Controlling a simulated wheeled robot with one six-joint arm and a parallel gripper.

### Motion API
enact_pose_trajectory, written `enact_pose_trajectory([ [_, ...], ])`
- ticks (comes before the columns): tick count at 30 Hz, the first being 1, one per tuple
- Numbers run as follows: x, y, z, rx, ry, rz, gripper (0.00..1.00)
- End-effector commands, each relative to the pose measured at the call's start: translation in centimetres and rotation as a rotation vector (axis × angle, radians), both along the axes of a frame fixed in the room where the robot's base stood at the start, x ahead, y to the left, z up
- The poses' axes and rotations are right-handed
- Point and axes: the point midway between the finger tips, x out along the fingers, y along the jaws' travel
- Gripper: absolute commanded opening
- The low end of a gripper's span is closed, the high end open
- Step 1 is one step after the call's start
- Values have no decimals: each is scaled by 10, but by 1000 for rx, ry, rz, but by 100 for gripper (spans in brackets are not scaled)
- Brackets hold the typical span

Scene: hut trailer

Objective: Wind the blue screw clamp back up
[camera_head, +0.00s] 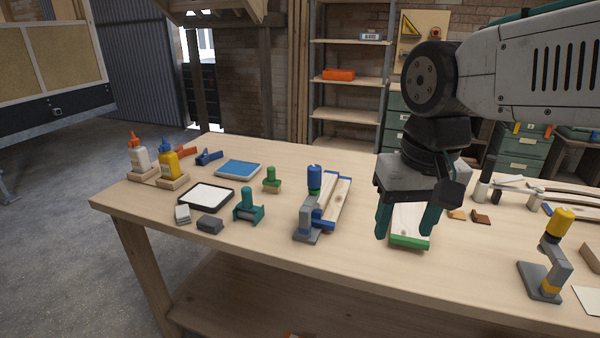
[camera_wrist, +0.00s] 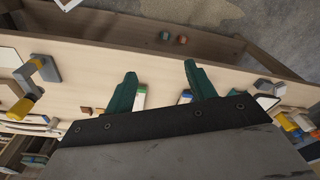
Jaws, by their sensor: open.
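The blue screw clamp (camera_head: 314,182) stands upright near the middle of the workbench, with a blue handle on top and a grey foot. It is beside or around wooden strips (camera_head: 336,198) with blue ends; I cannot tell whether its screw touches them. My gripper (camera_head: 407,230) is open and empty, pointing down, to the right of the clamp and above a green-edged wooden board (camera_head: 410,222). In the wrist view, its two teal fingers (camera_wrist: 160,85) are spread apart. Something blue shows close to one finger there, but I cannot tell whether it is the clamp.
A yellow-handled clamp (camera_head: 556,240) stands at the bench's right. To the left are a teal clamp (camera_head: 248,206), a green-handled piece (camera_head: 272,180), a framed white panel (camera_head: 206,196) and glue bottles (camera_head: 168,160). The bench front (camera_head: 250,250) is clear.

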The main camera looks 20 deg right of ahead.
Motion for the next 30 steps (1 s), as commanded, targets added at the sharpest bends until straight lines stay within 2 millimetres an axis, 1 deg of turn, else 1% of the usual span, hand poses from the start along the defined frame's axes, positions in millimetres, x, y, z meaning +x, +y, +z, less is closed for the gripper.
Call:
enact_pose_trajectory([
  [1, 25, 0, 8, 7, 12, -69, 55],
  [2, 40, 1, 13, 12, 16, -117, 55],
  [3, 61, 1, 19, 18, 22, -186, 55],
  [5, 92, 3, 25, 27, 30, -289, 55],
  [6, 114, 4, 28, 32, 34, -356, 55],
  [7, 130, 4, 29, 36, 38, -406, 55],
  [10, 184, 8, 28, 47, 51, -572, 55],
  [11, 199, 10, 26, 50, 54, -621, 55],
  [12, 219, 12, 22, 53, 59, -682, 55],
  [15, 262, 17, 12, 59, 67, -818, 55],
  [18, 294, 21, 2, 63, 72, -922, 55],
  [21, 314, 24, -7, 67, 75, -992, 55],
  [24, 324, 26, -12, 68, 78, -1026, 55],
  [26, 326, 26, -17, 68, 78, -1034, 55],
  [30, 326, 26, -36, 66, 80, -1038, 55],
])
